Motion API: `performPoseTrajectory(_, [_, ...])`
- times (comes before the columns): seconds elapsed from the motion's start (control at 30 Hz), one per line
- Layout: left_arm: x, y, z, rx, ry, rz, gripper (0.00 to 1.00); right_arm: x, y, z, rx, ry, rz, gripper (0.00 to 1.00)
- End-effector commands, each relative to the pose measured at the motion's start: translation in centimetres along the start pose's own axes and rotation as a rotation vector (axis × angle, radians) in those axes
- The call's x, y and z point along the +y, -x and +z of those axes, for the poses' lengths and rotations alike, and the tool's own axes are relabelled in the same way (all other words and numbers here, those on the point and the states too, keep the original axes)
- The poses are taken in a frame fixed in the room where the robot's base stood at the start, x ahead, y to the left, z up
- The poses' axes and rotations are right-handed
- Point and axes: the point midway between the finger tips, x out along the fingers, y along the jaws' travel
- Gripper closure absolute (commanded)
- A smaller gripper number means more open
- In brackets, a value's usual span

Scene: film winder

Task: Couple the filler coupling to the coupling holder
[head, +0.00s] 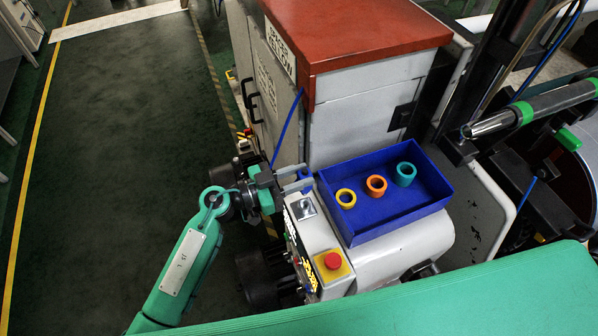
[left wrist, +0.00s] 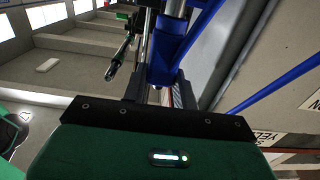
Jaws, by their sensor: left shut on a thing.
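My left gripper (head: 295,181) is at the left end of the machine, just left of the blue tray. It is shut on a small part at the end of the blue hose (head: 288,127), which I take for the filler coupling; the fingers largely hide it. In the left wrist view the fingers (left wrist: 158,92) point away from the camera, with a blue part (left wrist: 178,50) and a bright metal rod beyond them. The blue hose (left wrist: 272,92) also shows there at the right. I cannot clearly make out the coupling holder. My right gripper is out of view.
The blue tray (head: 430,177) holds a yellow, an orange and a teal ring. A red emergency button (head: 333,261) is on the control panel in front. A grey cabinet with a red top (head: 355,40) stands behind. The floor to the left is clear.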

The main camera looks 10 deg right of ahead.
Motion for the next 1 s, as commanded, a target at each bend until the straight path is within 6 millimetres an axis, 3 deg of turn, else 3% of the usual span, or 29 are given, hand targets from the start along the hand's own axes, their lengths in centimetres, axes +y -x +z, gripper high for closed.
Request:
performPoseTrajectory(0.17, [0.0, 0.1, 2.1, -0.001, 0.0, 0.0, 1.0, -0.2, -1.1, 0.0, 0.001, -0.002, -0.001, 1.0])
performPoseTrajectory(0.4, [0.0, 0.1, 3.6, -0.001, -0.001, 0.0, 1.0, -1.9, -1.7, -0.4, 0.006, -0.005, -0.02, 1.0])
performPoseTrajectory(1.0, [0.0, 0.1, 4.0, 0.0, -0.001, 0.0, 1.0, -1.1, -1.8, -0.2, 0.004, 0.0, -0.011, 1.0])
